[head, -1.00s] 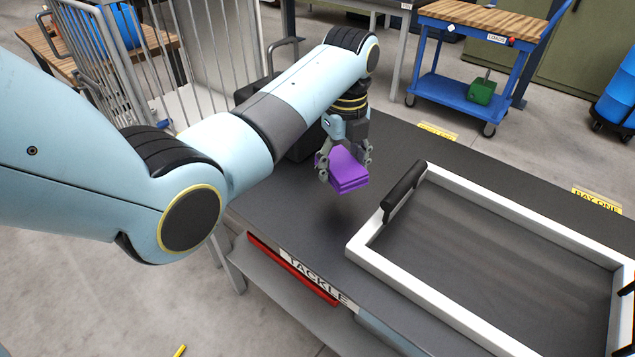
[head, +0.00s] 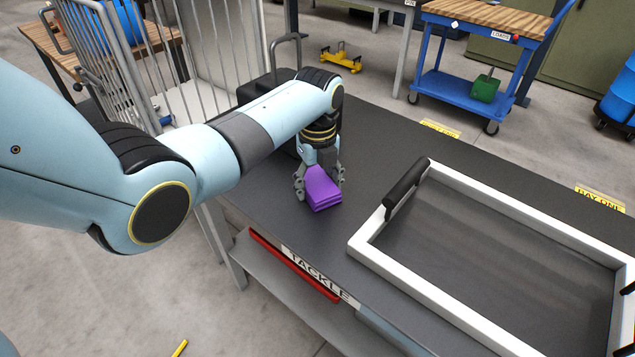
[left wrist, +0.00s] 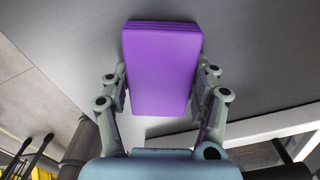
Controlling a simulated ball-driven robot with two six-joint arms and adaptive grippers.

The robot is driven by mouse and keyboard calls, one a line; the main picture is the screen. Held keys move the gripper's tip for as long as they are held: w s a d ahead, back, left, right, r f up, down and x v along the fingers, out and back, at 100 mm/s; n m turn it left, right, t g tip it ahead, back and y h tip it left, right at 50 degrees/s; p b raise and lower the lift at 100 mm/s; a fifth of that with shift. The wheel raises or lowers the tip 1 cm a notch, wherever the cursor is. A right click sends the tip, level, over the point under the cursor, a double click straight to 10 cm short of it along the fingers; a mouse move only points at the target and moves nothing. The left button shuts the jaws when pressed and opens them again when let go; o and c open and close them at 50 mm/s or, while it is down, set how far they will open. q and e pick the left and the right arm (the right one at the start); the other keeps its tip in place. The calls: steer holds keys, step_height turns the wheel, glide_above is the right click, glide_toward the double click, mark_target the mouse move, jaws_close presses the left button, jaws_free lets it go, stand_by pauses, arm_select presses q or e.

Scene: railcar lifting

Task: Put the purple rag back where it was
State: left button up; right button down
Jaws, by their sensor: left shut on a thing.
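The purple rag (head: 322,190) is a folded, layered block at the left part of the dark table top (head: 385,150). My left gripper (head: 319,185) is shut on it, with one finger on each side. In the left wrist view the rag (left wrist: 162,70) fills the space between the fingers (left wrist: 163,95). The rag is low over the table; I cannot tell whether it touches the surface. My right gripper is not in view.
A white-framed tray (head: 430,292) with black handles lies on the table to the right of the rag. A wire cage cart (head: 150,60) stands behind at the left. A blue trolley (head: 455,90) stands farther back. The table between rag and tray is clear.

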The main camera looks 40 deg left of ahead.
mark_target(318, 182)
arm_select(q)
steer(key=o, duration=1.1)
steer(key=shift+r, duration=0.35)
step_height(318, 182, up, 12)
steer(key=shift+f+p, duration=0.25)
steer(key=shift+p, duration=0.3)
